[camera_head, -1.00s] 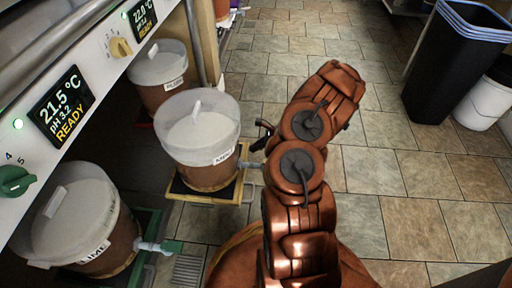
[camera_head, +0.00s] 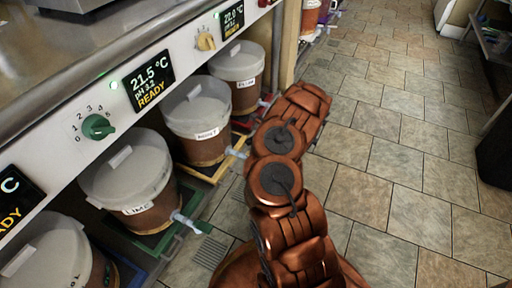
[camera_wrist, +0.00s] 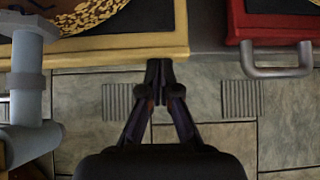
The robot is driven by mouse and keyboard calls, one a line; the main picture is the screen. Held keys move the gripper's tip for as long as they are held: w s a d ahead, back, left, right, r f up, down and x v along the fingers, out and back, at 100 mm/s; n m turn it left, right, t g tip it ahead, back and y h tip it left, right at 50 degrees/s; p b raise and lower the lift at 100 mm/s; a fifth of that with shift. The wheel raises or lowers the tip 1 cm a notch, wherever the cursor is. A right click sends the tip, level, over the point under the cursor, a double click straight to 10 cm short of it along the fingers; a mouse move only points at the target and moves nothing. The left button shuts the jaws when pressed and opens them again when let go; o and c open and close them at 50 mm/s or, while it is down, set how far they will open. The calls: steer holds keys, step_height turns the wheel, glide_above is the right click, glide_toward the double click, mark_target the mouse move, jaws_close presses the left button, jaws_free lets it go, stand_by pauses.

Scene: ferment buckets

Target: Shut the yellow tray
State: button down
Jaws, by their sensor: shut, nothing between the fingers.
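The yellow tray (camera_head: 222,169) sits low under the counter, carrying a lidded bucket (camera_head: 197,122) of brown liquid. In the wrist view its yellow front rim (camera_wrist: 120,46) runs across the top left, roughly in line with the red tray's front, perhaps slightly farther out. My gripper (camera_wrist: 159,68) is shut and empty, its fingertips at the yellow rim's right part; whether they touch cannot be told. In the head view my copper arm hides the gripper.
A grey tap (camera_wrist: 28,85) juts out left of my gripper. The red tray (camera_wrist: 236,25) with a grey handle (camera_wrist: 277,68) is at right. A green tray (camera_head: 160,240) with a lime bucket (camera_head: 130,178) is nearer. Tiled floor (camera_head: 400,165) is open at right.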

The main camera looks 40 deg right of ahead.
mark_target(241, 140)
steer(key=shift+w+a, duration=0.25)
steer(key=shift+w, duration=0.3)
steer(key=shift+w+a, duration=0.2)
steer(key=shift+w, duration=0.35)
steer(key=shift+w+a+r, duration=0.1)
steer(key=shift+w+a, duration=0.15)
steer(key=shift+a, duration=0.1)
steer(key=s+d+r+p, duration=0.5)
steer(key=s+d+r, duration=0.1)
steer(key=s, duration=0.4)
steer(key=shift+s+r, duration=0.35)
steer(key=shift+r, duration=0.05)
